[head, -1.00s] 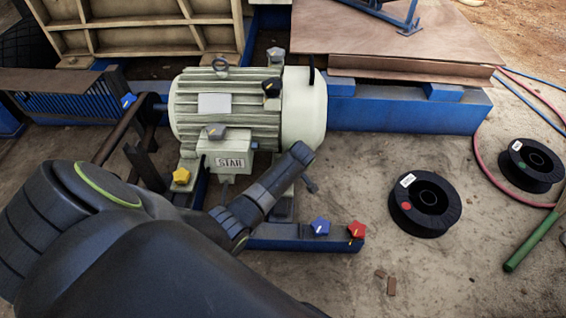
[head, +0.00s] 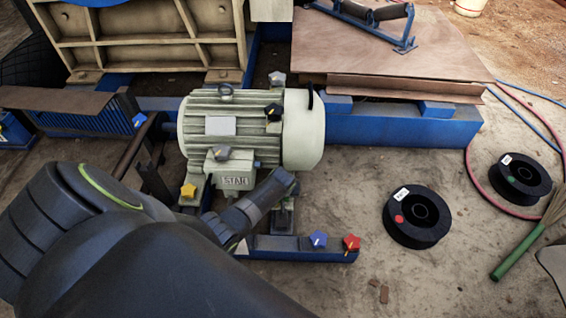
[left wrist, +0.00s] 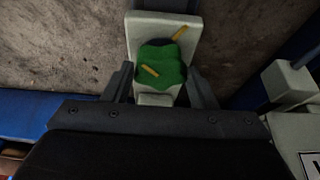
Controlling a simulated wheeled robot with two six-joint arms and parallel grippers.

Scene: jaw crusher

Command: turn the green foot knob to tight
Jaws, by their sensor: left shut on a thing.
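The green foot knob (left wrist: 162,62) shows in the left wrist view, on a pale foot plate (left wrist: 146,28). A short yellow bar lies on the knob's lower left, and another yellow strip sits at its upper right. The two are apart. My left gripper (left wrist: 161,76) has one finger on each side of the knob and is shut on it. In the head view my left arm reaches to the motor's (head: 232,128) front foot, with the wrist (head: 268,197) angled down. It hides the green knob there. My right gripper is not in view.
Yellow (head: 188,191), blue (head: 318,239) and red (head: 351,242) knobs sit around the motor base, with black (head: 273,112) and grey (head: 221,153) ones on the motor. Two black spools (head: 417,217) (head: 521,178) and a green-handled brush (head: 518,258) lie on the ground at right.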

